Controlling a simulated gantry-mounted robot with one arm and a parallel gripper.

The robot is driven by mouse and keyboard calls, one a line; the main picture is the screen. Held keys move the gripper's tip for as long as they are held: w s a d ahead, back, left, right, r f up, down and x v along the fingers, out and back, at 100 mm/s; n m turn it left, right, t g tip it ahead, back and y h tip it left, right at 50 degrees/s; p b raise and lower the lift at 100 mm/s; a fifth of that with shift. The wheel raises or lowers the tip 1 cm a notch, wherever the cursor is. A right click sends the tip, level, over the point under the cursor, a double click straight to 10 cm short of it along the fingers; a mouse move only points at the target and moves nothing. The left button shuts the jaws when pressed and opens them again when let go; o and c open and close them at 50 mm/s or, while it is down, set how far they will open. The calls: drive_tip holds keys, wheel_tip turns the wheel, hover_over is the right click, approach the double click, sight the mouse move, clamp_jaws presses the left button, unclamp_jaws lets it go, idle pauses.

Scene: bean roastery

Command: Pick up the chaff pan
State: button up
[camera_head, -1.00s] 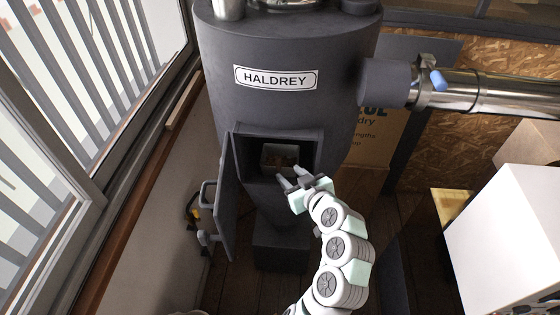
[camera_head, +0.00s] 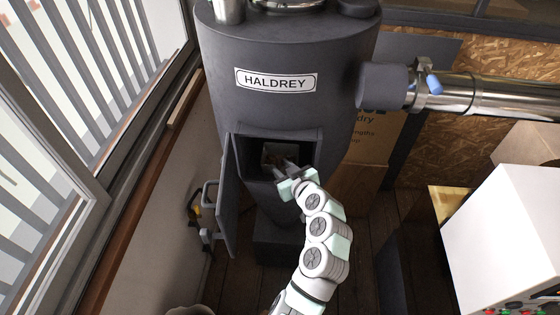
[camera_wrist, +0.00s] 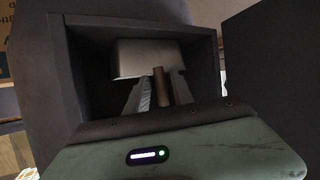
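The chaff pan (camera_head: 271,149) sits inside the open compartment of the dark drum-shaped machine. In the wrist view the pan (camera_wrist: 147,58) is a pale grey box with a short brown handle (camera_wrist: 162,86) pointing toward me. My gripper (camera_head: 281,165) is at the compartment's mouth, in front of the pan. In the wrist view my gripper (camera_wrist: 160,92) is open, with one finger on each side of the handle and gaps showing beside it. The pan's inside is mostly hidden in the head view.
The compartment's hinged door (camera_head: 229,205) stands open on the left. The frame's walls (camera_wrist: 75,75) are close around my fingers. A shiny metal pipe (camera_head: 490,94) runs to the right from the machine (camera_head: 285,112). A white box-shaped unit (camera_head: 505,235) stands at the right.

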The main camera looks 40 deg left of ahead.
clamp_jaws()
drive_tip(key=shift+d, duration=0.1)
idle(0.6)
